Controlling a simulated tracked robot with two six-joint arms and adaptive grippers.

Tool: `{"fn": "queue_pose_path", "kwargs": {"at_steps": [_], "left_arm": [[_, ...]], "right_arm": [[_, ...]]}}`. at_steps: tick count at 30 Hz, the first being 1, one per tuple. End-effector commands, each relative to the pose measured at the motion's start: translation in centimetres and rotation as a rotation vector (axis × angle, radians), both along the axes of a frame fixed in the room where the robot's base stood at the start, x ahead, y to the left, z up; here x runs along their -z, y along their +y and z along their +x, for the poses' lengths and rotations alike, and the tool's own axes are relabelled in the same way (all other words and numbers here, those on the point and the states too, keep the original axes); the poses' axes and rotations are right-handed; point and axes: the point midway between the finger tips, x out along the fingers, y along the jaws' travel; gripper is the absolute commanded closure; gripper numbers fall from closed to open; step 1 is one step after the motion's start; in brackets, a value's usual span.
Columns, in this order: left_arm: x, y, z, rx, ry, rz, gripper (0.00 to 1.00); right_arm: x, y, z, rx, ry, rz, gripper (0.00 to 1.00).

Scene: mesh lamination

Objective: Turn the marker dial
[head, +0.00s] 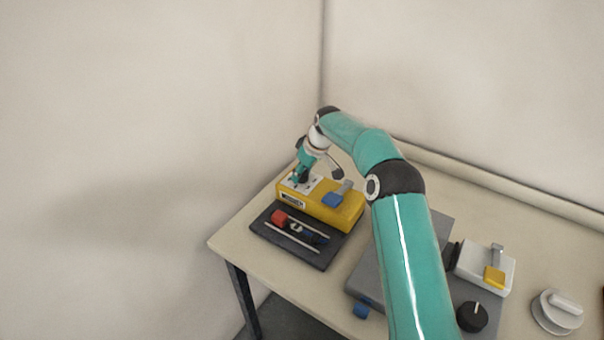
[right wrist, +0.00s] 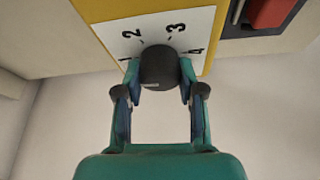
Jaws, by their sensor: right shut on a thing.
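The marker dial is a round black knob (right wrist: 160,65) on a white plate (right wrist: 118,32) with printed numbers, of which 2, 3 and 4 read clearly. In the head view the right gripper (head: 302,176) reaches down onto the white plate and largely hides the knob. My left gripper is not in view.
A blue-handled lever (head: 334,199) sits on the yellow box beside the plate. A dark tray (head: 316,262) with a red block (head: 279,217) and rods lies in front. A grey-white box (head: 500,270), a black knob (head: 473,317) and a pale round piece (head: 557,312) stand to the right.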

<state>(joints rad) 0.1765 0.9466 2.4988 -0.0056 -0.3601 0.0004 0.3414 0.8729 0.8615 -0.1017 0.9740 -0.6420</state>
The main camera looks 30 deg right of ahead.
Motion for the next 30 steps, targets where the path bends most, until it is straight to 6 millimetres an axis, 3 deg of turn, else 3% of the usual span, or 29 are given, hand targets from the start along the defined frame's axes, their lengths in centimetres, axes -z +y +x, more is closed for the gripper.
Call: {"fn": "queue_pose_path", "kwargs": {"at_steps": [15,30], "left_arm": [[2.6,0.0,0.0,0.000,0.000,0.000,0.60],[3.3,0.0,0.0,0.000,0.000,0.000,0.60]], "right_arm": [[0.0,0.0,0.1,0.441,-0.005,-0.004,0.96],[-0.1,0.1,0.2,0.918,-0.004,-0.002,0.96]]}}
